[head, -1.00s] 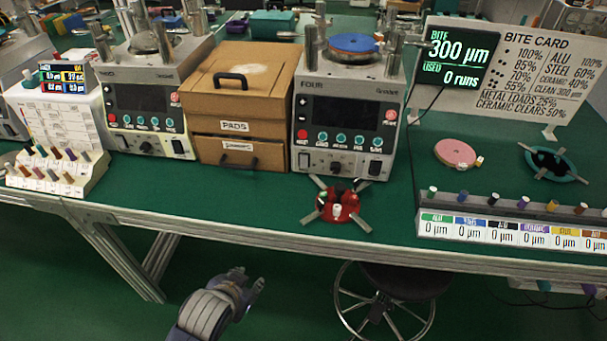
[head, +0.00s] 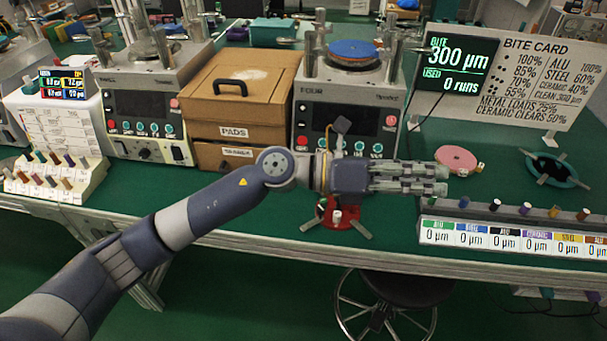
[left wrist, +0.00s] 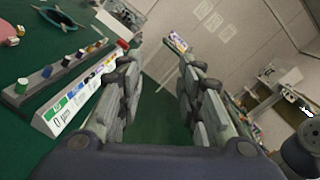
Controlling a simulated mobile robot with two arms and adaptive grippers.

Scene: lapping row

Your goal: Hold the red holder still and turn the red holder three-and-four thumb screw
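The red holder (head: 326,214) sits on the green bench in front of the machine marked FOUR. Grey bars stick out from it, and a small white knob (head: 337,215) shows at its front. My left arm crosses in front of and above it, hiding its upper part. I cannot tell which thumb screw is the three-and-four one. My left gripper (head: 443,180) is to the right of the holder, pointing right, apart from it. In the left wrist view its two fingers (left wrist: 158,72) are spread with nothing between them. My right gripper is not in view.
Right of the holder lie a pink disc (head: 457,158) and a teal ring (head: 552,168). A labelled rack with coloured pegs (head: 515,231) lines the front right edge. Machine FOUR (head: 350,100) and a cardboard box (head: 238,95) stand behind. A stool (head: 400,290) is below.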

